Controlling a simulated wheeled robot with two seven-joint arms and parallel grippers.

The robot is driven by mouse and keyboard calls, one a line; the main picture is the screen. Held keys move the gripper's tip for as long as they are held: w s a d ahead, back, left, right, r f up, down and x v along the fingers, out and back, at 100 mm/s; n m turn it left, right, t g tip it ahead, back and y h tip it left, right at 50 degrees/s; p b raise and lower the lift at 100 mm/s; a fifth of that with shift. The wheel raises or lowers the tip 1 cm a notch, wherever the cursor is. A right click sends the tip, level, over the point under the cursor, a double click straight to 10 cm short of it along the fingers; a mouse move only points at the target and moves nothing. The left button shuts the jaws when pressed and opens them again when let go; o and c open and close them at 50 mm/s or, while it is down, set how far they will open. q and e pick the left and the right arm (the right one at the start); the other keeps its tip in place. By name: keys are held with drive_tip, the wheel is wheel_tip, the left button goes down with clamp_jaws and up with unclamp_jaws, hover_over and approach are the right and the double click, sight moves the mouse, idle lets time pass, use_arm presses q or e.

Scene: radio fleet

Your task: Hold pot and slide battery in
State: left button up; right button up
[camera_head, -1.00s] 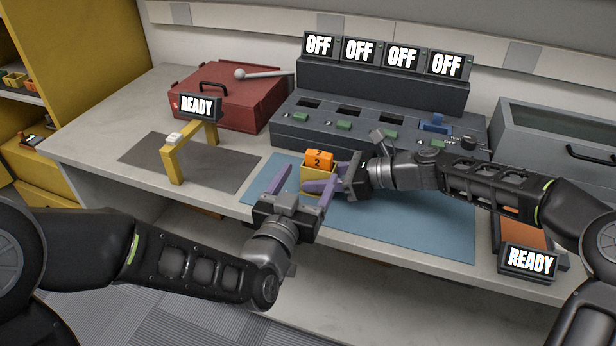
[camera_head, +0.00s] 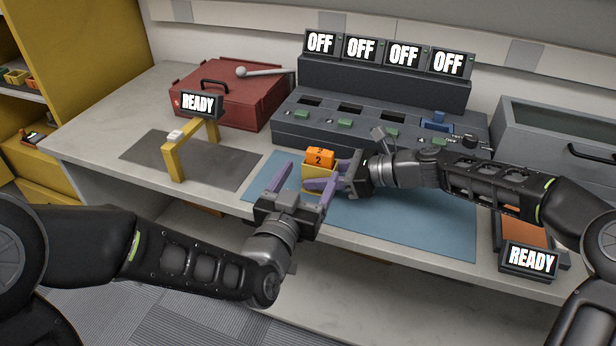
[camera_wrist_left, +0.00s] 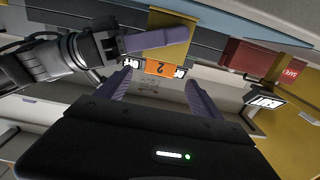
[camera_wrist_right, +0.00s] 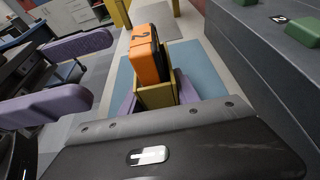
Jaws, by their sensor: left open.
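The pot, a yellow open-topped box (camera_head: 317,171), is over the blue mat. An orange battery (camera_head: 319,157) marked 2 stands in it, its upper part sticking out; how deep it sits is hidden. My right gripper (camera_wrist_right: 156,98) has its purple fingers on two opposite sides of the pot and looks shut on it. One of these fingers crosses the pot's face in the left wrist view. My left gripper (camera_head: 302,180) is open and empty, just in front of the pot. Its fingers point toward the pot and battery (camera_wrist_left: 160,67), with a gap between them.
A grey console (camera_head: 375,124) with several slots, green buttons and OFF screens stands behind. A yellow arch (camera_head: 174,162) under a READY sign is at left on a dark mat. A red box (camera_head: 229,100) is behind it. The blue mat (camera_head: 425,222) is clear at front right.

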drive_tip(key=o, duration=0.5)
drive_tip(key=shift+c, duration=0.2)
drive_tip(key=shift+d, duration=0.1)
drive_tip(key=v, duration=1.2)
use_arm(q)
drive_tip(key=shift+r, duration=0.1)
use_arm(e)
drive_tip(key=shift+r, duration=0.1)
